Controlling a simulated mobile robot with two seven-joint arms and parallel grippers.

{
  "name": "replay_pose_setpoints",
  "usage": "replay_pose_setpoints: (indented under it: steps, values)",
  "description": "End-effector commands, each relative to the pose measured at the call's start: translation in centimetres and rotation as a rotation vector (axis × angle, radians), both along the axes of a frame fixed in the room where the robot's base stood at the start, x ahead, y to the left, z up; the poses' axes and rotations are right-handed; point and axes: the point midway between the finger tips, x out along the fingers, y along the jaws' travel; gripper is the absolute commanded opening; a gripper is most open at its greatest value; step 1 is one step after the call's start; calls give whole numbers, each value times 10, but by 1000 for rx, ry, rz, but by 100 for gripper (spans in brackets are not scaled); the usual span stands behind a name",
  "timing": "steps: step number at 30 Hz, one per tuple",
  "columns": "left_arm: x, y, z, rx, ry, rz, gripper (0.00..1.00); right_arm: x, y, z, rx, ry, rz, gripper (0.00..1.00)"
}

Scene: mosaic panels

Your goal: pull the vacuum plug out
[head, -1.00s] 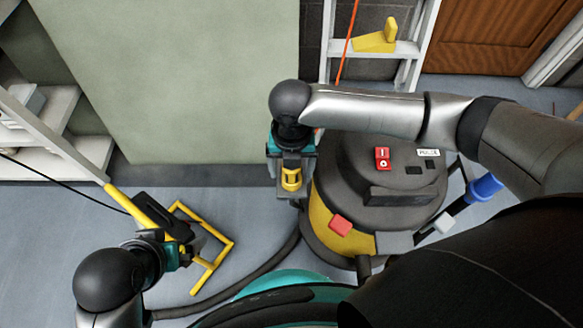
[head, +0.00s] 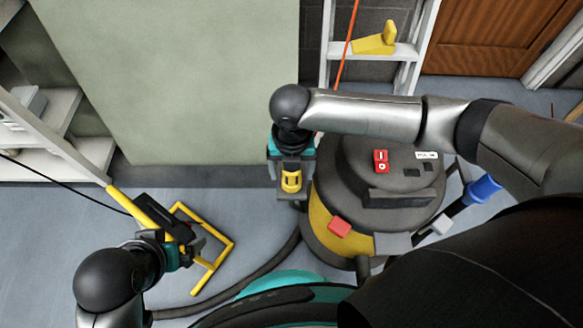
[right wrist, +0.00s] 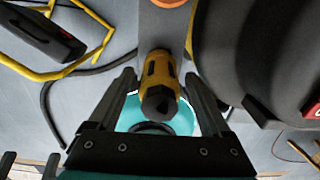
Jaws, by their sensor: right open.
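The plug, yellow with a dark end, shows in the right wrist view (right wrist: 160,85) and in the head view (head: 291,181). It seems to be at a grey panel (right wrist: 160,32); how deep it sits is hidden. My right gripper (head: 291,186) is open, with one finger on each side of the plug and visible gaps between. The vacuum (head: 376,180), black and yellow with a red switch, stands just right of this gripper. My left gripper (head: 193,243) is beside a black lamp-like box on a yellow stand; its jaws are unclear.
The yellow tube stand (head: 212,262) is on the floor at left. A dark hose (head: 235,283) curves across the floor. A white ladder (head: 400,52) with a yellow object (head: 374,42) is behind the vacuum. White shelves (head: 85,155) stand at far left.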

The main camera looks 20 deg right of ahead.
Motion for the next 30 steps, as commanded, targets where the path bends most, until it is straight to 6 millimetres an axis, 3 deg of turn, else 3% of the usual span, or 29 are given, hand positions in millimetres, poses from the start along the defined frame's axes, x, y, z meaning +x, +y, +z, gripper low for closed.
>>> replay_pose_setpoints:
  steps: [30]
  values:
    - [0,0,10,0,-1,0,99,0,1,0,0,1,1,82]
